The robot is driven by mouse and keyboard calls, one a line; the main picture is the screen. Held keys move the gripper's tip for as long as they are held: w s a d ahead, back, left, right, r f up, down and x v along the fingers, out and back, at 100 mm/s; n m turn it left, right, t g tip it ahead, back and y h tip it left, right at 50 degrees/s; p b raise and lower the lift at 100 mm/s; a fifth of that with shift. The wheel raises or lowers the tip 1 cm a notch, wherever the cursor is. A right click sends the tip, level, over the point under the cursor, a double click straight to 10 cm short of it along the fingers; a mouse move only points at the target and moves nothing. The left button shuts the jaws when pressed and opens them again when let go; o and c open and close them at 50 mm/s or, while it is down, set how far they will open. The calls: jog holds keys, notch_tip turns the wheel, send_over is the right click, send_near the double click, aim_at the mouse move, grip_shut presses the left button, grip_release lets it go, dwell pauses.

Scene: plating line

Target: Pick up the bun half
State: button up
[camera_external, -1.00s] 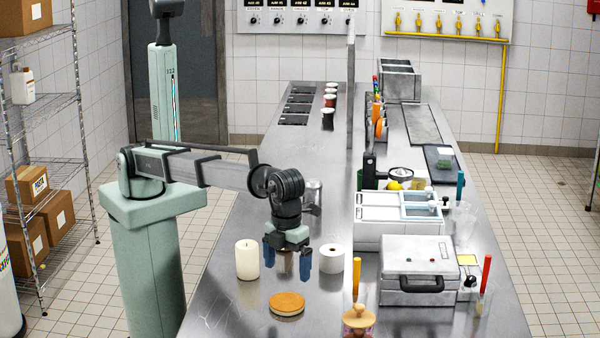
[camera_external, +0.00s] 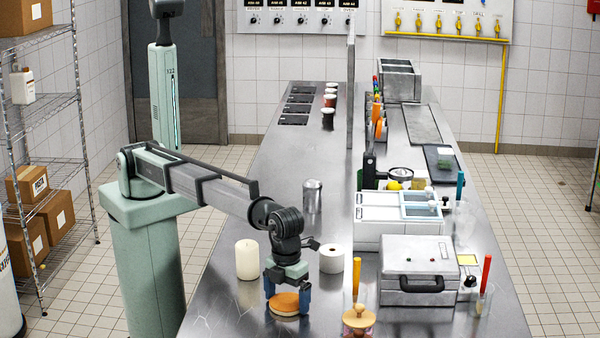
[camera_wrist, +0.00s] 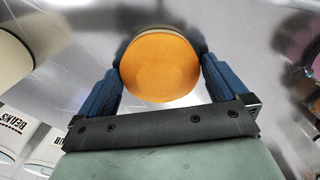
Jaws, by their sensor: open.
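The bun half (camera_external: 286,303) is a round, flat orange-brown disc lying on the steel counter near its front. My gripper (camera_external: 288,302) is open and low over it, with one blue finger on each side. In the wrist view the bun half (camera_wrist: 160,64) lies between the tips of the two blue fingers (camera_wrist: 160,82). I cannot tell whether either finger touches it.
A cream candle-like cylinder (camera_external: 247,260) stands close on the left, and a white roll (camera_external: 331,258) close on the right. A wooden-knobbed item (camera_external: 358,320) stands at front right. A grey metal case (camera_external: 417,272) lies farther right. The counter's front left (camera_external: 220,312) is clear.

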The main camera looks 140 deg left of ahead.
jog(key=c, duration=0.7)
jog(key=shift+r, duration=0.2)
